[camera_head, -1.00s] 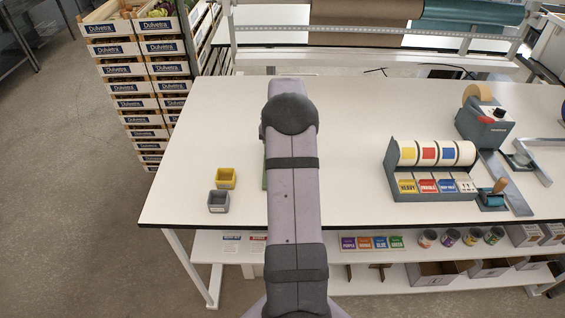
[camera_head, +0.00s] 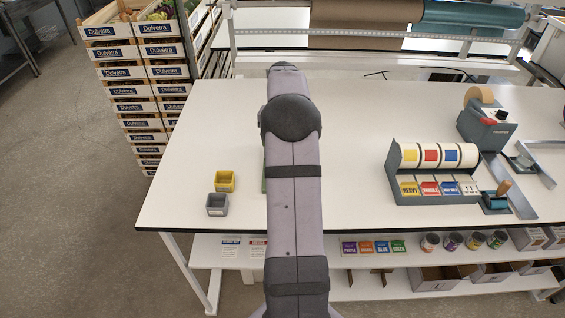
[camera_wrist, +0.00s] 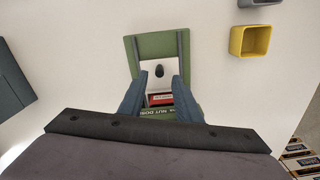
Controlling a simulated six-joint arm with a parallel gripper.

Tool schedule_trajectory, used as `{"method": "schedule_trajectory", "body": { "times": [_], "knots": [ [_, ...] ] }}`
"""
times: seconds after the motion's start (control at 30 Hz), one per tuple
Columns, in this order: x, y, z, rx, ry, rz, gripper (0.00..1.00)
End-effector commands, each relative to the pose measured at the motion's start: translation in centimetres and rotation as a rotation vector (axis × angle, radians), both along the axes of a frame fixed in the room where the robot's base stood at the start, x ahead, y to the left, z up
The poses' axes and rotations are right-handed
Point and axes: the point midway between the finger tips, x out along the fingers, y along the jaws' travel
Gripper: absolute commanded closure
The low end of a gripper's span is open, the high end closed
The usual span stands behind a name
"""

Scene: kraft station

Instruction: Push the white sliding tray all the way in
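The white sliding tray (camera_wrist: 152,72) shows in the wrist view, with a dark round knob (camera_wrist: 159,71) on it. It lies in a green holder (camera_wrist: 148,46) with grey side rails. A red label or block (camera_wrist: 161,99) shows at the tray's near end, and lettering on the green part below it is partly covered. My gripper (camera_wrist: 159,80) has its two blue-grey fingers spread apart, one on each side of the tray and knob. I cannot tell whether they touch the tray. In the head view my arm hides the tray and gripper; only a green sliver of the holder (camera_head: 264,181) shows.
A yellow bin (camera_head: 224,181) and a grey bin (camera_head: 217,204) stand left of my arm. A label roll dispenser (camera_head: 432,172) and a tape machine (camera_head: 487,122) stand to the right. The white tabletop (camera_head: 352,112) between is mostly clear.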

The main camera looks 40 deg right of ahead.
Motion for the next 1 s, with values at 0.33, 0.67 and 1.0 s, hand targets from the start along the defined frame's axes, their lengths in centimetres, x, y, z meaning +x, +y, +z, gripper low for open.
{"method": "schedule_trajectory", "body": {
  "times": [0.33, 0.67, 1.0],
  "knots": [
    [0.0, 0.0, 2.7, -0.002, -0.002, 0.000, 0.69],
    [0.0, 0.0, 2.8, -0.002, -0.001, 0.000, 0.69],
    [0.8, 3.5, 3.0, 0.000, 0.000, 0.085, 0.69]
  ]
}}
